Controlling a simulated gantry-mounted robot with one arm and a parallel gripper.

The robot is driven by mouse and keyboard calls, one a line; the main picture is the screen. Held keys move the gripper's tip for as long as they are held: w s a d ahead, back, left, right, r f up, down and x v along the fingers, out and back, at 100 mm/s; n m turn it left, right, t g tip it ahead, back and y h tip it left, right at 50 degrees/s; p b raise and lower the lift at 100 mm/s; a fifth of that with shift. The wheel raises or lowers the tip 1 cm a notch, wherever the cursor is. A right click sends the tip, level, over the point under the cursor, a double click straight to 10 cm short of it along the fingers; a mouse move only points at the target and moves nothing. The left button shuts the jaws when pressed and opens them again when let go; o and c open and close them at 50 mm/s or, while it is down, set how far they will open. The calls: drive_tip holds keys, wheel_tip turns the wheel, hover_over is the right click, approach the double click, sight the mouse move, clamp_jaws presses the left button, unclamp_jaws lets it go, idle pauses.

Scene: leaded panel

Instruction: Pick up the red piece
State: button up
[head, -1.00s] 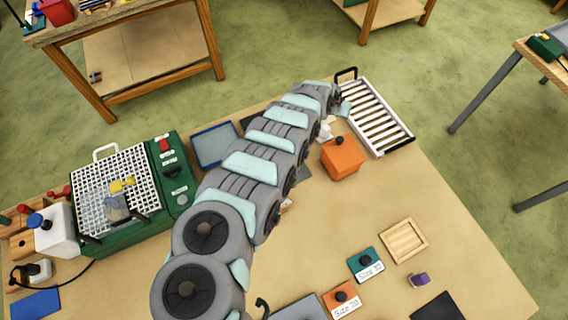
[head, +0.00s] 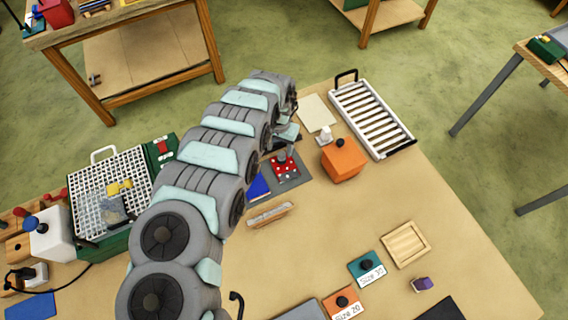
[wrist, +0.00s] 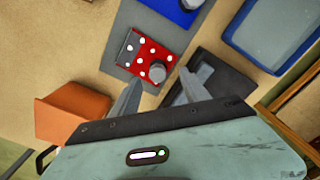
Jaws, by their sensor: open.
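The red piece (head: 279,170) has white dots and lies on a grey mat (head: 302,176) beside my arm. In the wrist view the red piece (wrist: 140,51) shows a grey round knob (wrist: 157,72) at its lower right edge. My gripper (wrist: 170,76) is open and empty, with one finger on each side below the piece. The knob appears between the fingertips in the picture; I cannot tell the height gap. In the head view my gripper (head: 287,143) is just behind the red piece and partly hidden by my arm.
A blue piece (head: 258,187) lies left of the red piece. An orange box with a black knob (head: 343,162) stands to the right. A dark tray (wrist: 230,82) and a blue-rimmed tray (wrist: 235,28) are on the right in the wrist view.

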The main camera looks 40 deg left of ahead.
sight(281, 155)
drive_tip(key=shift+w+f, duration=0.1)
drive_tip(key=shift+f, duration=0.35)
drive_tip(key=shift+d+f+p, duration=0.15)
drive_tip(key=shift+f, duration=0.45)
drive_tip(key=shift+d+f+p, duration=0.15)
drive_tip(key=shift+f, duration=0.4)
drive_tip(key=shift+w+f, duration=0.1)
drive_tip(key=shift+f, duration=0.65)
drive_tip(key=shift+s+f, duration=0.2)
drive_tip(key=shift+f, duration=0.25)
drive_tip(key=shift+r, duration=0.1)
clamp_jaws()
